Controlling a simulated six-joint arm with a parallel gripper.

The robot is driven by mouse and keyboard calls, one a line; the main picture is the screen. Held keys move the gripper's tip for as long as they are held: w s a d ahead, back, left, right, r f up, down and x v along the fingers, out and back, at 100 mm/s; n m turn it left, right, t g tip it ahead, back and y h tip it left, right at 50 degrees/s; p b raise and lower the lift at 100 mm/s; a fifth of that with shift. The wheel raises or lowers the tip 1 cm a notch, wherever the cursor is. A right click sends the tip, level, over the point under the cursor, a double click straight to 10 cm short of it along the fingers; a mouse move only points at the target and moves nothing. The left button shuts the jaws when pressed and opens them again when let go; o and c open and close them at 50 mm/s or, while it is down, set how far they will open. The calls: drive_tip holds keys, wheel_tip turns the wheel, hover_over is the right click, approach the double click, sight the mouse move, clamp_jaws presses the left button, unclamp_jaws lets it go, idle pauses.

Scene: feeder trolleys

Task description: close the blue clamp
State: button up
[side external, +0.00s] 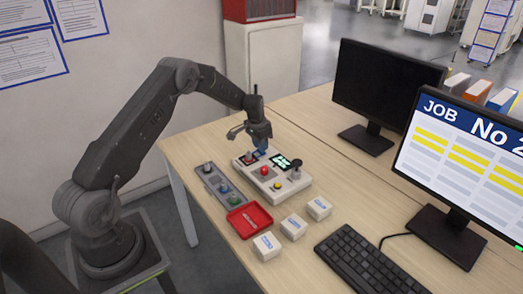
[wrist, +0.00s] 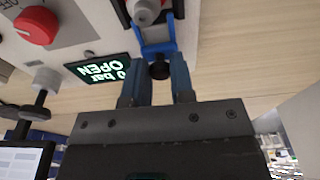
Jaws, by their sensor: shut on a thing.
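The blue clamp (wrist: 156,36) shows at the top middle of the wrist view, beside a grey round post. My gripper (wrist: 159,68) has its two blue-grey fingers on either side of the clamp's near end, where a black knob shows. It is shut on the clamp. In the side external view my gripper (side external: 261,147) points down at the back of the pale control box (side external: 290,190), where it hides most of the clamp. A small display (wrist: 103,70) on the box reads "0 bar OPEN" and appears upside down in the wrist view.
The box carries a red button (side external: 264,170), a yellow button (side external: 277,187) and a black-topped knob (side external: 296,164). A grey strip (side external: 209,181) with knobs lies left of it. A red tray (side external: 266,220), white boxes (side external: 293,228), a keyboard (side external: 370,268) and two monitors (side external: 380,90) stand around.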

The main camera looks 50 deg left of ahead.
sight(259, 155)
drive_tip(key=shift+s, duration=1.5)
drive_tip(key=o, duration=0.7)
drive_tip(key=shift+w+r, duration=0.35)
drive_tip(key=shift+r, duration=0.8)
drive_tip(key=shift+w+r, duration=0.35)
drive_tip(key=shift+r, duration=0.85)
drive_tip(key=shift+w+r, duration=0.35)
drive_tip(key=shift+r, duration=0.8)
